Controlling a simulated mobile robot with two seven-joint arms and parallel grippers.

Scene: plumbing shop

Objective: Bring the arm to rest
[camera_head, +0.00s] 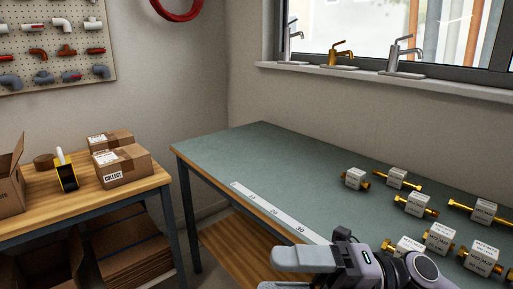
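My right gripper (290,273) is at the bottom edge, right of centre, over the near edge of the green-topped bench (240,158). Its grey fingers point left and stand apart, with nothing seen between them. The lower finger is partly cut off by the picture edge. My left gripper is not in view.
Several brass fittings with white labelled blocks (355,179) stand on the bench's right side, some close beside my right arm. A white ruler strip (270,208) lies along the front edge. The bench's left and middle are clear. A wooden table (75,203) holds cardboard boxes (122,166).

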